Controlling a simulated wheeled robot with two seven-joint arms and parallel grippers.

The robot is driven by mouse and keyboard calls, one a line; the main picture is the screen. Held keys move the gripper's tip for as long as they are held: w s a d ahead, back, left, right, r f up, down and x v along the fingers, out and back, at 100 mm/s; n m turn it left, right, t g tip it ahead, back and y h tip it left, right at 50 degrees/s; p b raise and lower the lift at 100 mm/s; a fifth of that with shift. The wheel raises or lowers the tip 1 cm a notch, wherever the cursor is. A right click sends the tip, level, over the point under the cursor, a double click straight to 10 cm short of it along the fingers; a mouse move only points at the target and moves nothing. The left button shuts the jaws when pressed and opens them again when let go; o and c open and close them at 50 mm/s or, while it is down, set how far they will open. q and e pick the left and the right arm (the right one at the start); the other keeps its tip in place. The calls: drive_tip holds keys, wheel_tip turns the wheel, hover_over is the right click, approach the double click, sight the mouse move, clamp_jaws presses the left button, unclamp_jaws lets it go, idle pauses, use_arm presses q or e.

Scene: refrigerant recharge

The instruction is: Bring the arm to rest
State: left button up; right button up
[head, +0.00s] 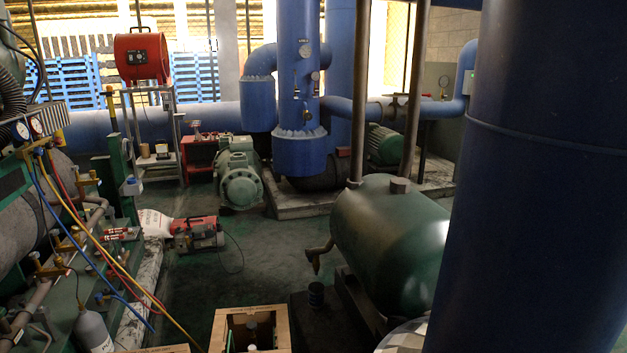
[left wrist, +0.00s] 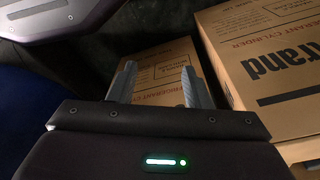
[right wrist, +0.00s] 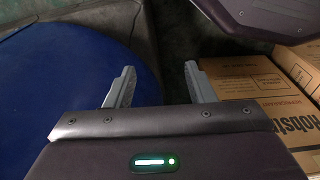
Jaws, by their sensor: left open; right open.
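My left gripper (left wrist: 155,84) is open with nothing between its fingers in the left wrist view. A cardboard refrigerant cylinder box (left wrist: 158,70) lies beyond its fingertips. My right gripper (right wrist: 160,84) is open and empty in the right wrist view. A blue rounded surface (right wrist: 75,90) is to its left and cardboard boxes (right wrist: 250,75) are to its right. Neither gripper shows in the head view. Part of my own body shows at the top of each wrist view.
In the head view an open cardboard box (head: 279,318) holding bottles stands at the bottom centre. A green tank (head: 390,240) and a big blue column (head: 535,180) stand right. Gauge hoses (head: 95,240) hang at the left. The middle floor (head: 250,260) is mostly clear.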

use_arm(q)
drive_tip(key=s+a+f+p, duration=0.1)
drive_tip(key=s+a+p, duration=0.1)
drive_tip(key=s+p, duration=0.3)
drive_tip(key=s+a+f+p, duration=0.1)
drive_tip(key=s+a+p, duration=0.1)
drive_tip(key=s+p, duration=0.4)
drive_tip(key=s, duration=0.4)
drive_tip(key=shift+s+a+f, duration=0.35)
drive_tip(key=shift+s, duration=0.05)
use_arm(e)
drive_tip(key=s+d+f, duration=0.1)
drive_tip(key=s+d, duration=0.1)
drive_tip(key=s, duration=0.6)
drive_tip(key=s+d+f, duration=0.1)
drive_tip(key=s+d, duration=0.1)
drive_tip(key=s, duration=0.5)
drive_tip(key=shift+s+d+f, duration=0.35)
drive_tip(key=shift+s, duration=0.05)
